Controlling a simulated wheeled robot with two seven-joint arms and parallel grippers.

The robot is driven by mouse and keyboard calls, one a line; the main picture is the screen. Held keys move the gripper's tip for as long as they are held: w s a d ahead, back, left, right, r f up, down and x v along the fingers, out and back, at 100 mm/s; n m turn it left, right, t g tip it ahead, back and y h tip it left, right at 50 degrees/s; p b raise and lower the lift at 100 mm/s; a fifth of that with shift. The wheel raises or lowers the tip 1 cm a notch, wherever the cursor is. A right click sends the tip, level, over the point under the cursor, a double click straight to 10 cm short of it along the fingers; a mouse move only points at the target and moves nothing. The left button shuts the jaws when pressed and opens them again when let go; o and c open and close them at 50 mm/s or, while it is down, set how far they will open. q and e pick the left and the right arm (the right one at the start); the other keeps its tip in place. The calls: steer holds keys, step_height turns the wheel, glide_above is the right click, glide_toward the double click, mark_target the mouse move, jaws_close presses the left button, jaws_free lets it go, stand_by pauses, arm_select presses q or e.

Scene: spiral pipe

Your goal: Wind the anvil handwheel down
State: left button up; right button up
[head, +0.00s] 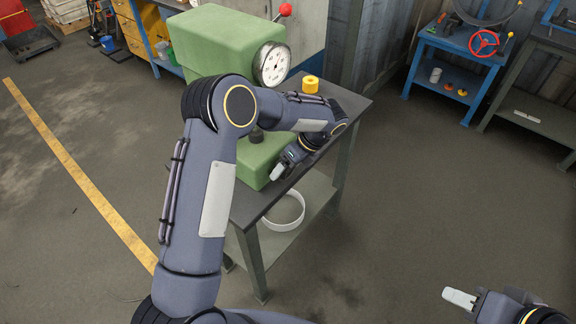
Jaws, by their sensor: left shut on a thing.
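The green bench machine (215,40) with a round white dial (272,64) stands on a dark-topped bench. A short dark spindle (257,134) shows between its head and its green base (252,165). My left arm crosses in front of the machine. My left gripper (278,172) is low at the right side of the base, shut on what I take to be the anvil handwheel. The handwheel itself cannot be made out behind the gripper and arm. My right gripper (459,298) is at the lower right over open floor, apart from everything; its finger gap cannot be made out.
A yellow ring-shaped piece (310,84) sits on the bench top (349,104), close to my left forearm. A white ring (284,226) lies on the bench's lower shelf. A blue bench (447,79) with a red wheel (484,43) stands back right. The floor to the right is clear.

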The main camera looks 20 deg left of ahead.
arm_select(q)
steer(key=t+h+b, duration=0.1)
steer(key=t+b, duration=0.1)
steer(key=b, duration=0.2)
steer(key=n+t+h+b, duration=0.1)
steer(key=t+b, duration=0.2)
steer(key=b, duration=0.1)
steer(key=shift+s+a+f+b, duration=0.1)
steer(key=shift+s+f+b, duration=0.05)
steer(key=shift+b, duration=0.25)
steer(key=shift+t+b, duration=0.6)
steer(key=shift+b, duration=0.25)
steer(key=shift+r+n, duration=0.2)
steer(key=shift+n, duration=0.1)
steer(key=o, duration=1)
steer(key=shift+c, duration=0.2)
steer(key=v, duration=0.8)
steer(key=shift+a, duration=0.15)
